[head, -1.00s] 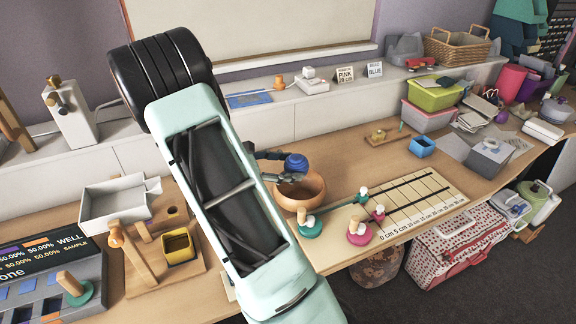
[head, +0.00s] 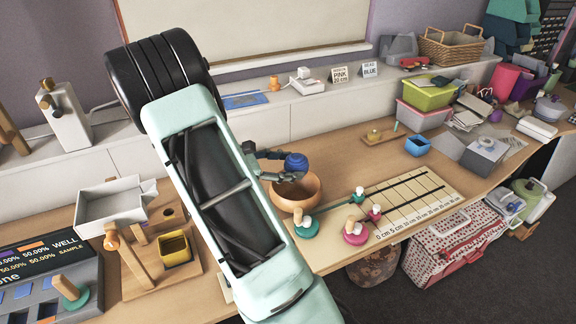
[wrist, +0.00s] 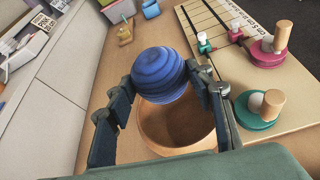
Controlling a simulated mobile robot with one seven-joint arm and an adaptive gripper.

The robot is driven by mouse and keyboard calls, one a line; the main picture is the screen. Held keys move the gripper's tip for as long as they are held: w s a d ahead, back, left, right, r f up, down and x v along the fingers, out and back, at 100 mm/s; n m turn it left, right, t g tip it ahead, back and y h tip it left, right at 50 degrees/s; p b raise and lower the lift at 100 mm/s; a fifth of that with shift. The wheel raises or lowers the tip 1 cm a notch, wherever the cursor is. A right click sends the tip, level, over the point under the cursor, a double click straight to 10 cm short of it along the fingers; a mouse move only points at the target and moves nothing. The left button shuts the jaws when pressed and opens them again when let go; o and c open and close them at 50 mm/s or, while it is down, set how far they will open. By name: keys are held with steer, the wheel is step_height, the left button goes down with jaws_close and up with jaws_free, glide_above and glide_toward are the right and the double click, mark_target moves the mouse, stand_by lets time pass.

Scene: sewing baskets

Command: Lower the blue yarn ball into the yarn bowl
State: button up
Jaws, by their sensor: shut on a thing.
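The blue yarn ball (head: 296,162) is held between the fingertips of my gripper (head: 282,169), above the rim of the yarn bowl. The wrist view shows the ball (wrist: 159,75) with a finger on each side of it. The yarn bowl (head: 312,196) is round, brown and open at the top, standing on the table. In the wrist view the bowl (wrist: 160,140) lies below and behind the ball, and its opening looks empty where visible.
A ruled measuring board (head: 405,203) with green and pink spools lies right of the bowl. A green-based spool (head: 305,227) stands close in front of the bowl. A blue box (head: 417,146) sits farther right. A wooden stand with a yellow box (head: 174,248) is at left.

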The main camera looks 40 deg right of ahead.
steer(key=shift+f+b, duration=1.85)
steer(key=shift+f, duration=1.05)
steer(key=shift+f+b, duration=0.45)
steer(key=shift+f, duration=0.25)
steer(key=o, duration=1.2)
steer(key=shift+o, duration=0.2)
steer(key=shift+r, duration=0.1)
